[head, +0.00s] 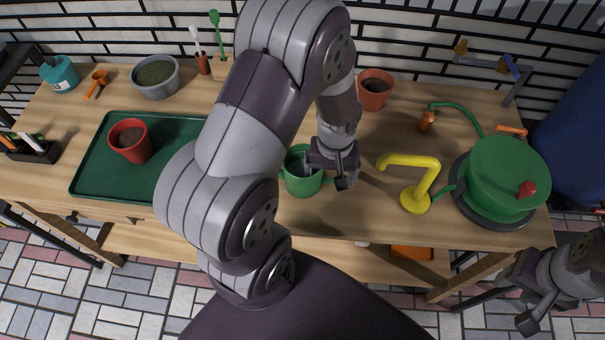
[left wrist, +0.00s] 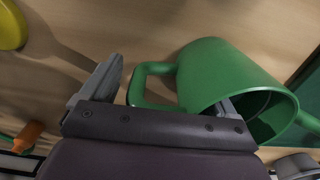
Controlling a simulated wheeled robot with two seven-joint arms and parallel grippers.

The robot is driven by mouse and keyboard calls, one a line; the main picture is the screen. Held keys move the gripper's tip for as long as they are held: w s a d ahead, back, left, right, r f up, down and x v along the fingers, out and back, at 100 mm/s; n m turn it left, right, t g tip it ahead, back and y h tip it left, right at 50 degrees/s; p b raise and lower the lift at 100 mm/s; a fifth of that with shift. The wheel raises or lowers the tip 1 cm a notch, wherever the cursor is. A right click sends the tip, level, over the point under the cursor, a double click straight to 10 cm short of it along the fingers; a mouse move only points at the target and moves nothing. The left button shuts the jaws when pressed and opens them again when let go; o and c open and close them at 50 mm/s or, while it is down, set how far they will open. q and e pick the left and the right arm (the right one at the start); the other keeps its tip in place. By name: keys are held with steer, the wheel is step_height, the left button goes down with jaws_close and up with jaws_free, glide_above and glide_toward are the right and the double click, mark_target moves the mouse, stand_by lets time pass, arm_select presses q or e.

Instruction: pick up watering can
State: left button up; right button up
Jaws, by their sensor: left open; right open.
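The green watering can (head: 301,183) stands upright on the wooden bench, partly hidden by my left arm. In the left wrist view the can (left wrist: 228,75) shows its open top, and its looped handle (left wrist: 136,88) points left. My left gripper (head: 337,178) is open at the can's right side. In the left wrist view this gripper (left wrist: 170,85) has one finger left of the handle and the other at the can's wall, with the handle between them. I cannot tell whether they touch. My right gripper (head: 530,305) is open and empty at the lower right, off the bench.
A green tray (head: 90,168) holding a red pot (head: 130,140) lies left. A terracotta pot (head: 375,89) stands behind. The bench's front strip is clear.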

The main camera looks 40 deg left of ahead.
arm_select(q)
steer(key=shift+s+r, duration=0.1)
steer(key=shift+r, duration=0.05)
steer(key=shift+c, duration=1.3)
steer(key=c, duration=1.3)
